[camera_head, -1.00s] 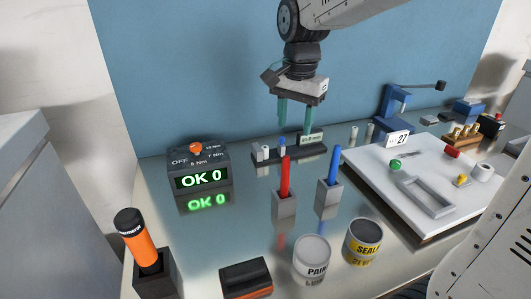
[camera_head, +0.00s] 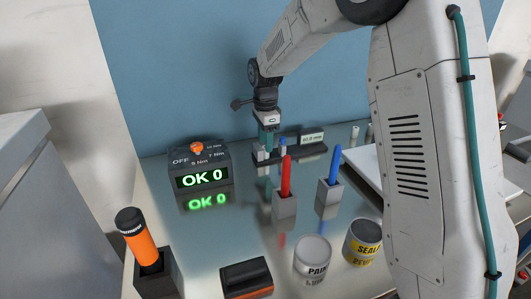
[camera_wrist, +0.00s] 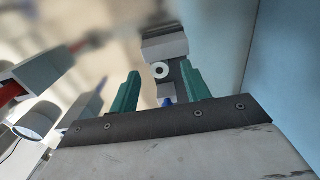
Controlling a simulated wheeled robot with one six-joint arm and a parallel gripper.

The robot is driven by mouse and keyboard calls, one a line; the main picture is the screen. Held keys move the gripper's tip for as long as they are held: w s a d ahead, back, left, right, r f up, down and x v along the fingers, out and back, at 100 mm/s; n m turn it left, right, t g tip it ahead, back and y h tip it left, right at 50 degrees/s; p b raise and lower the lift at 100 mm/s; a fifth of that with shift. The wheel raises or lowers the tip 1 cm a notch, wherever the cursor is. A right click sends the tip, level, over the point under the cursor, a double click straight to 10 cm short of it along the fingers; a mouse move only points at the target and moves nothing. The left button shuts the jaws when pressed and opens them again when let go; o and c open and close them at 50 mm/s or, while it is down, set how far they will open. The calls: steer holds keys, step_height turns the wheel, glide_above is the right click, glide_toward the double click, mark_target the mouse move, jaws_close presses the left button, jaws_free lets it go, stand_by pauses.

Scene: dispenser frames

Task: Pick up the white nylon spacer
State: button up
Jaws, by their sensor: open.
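A white ring-shaped piece (camera_wrist: 161,71), which looks like the white nylon spacer seen end-on, shows in the wrist view between the tips of my two green fingers. My gripper (camera_head: 267,149) is open and points down over the left part of the dark rack (camera_head: 313,151). A gap shows on each side of the ring, so the fingers do not appear to touch it. A small blue piece (camera_wrist: 168,101) shows below the ring. In the head view my fingers partly hide the small pale pieces at the rack's left end.
A blue-capped piece (camera_head: 282,142) and a label sign (camera_head: 312,138) are on the rack. The OK 0 box (camera_head: 200,170) stands to the left. Red (camera_head: 286,178) and blue (camera_head: 335,165) pens stand in holders in front. My arm hides much of the white board (camera_head: 362,165).

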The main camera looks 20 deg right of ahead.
step_height(320, 180, down, 3)
steer(key=shift+r, duration=0.2)
jaws_close()
step_height(320, 180, up, 28)
stand_by(0.6)
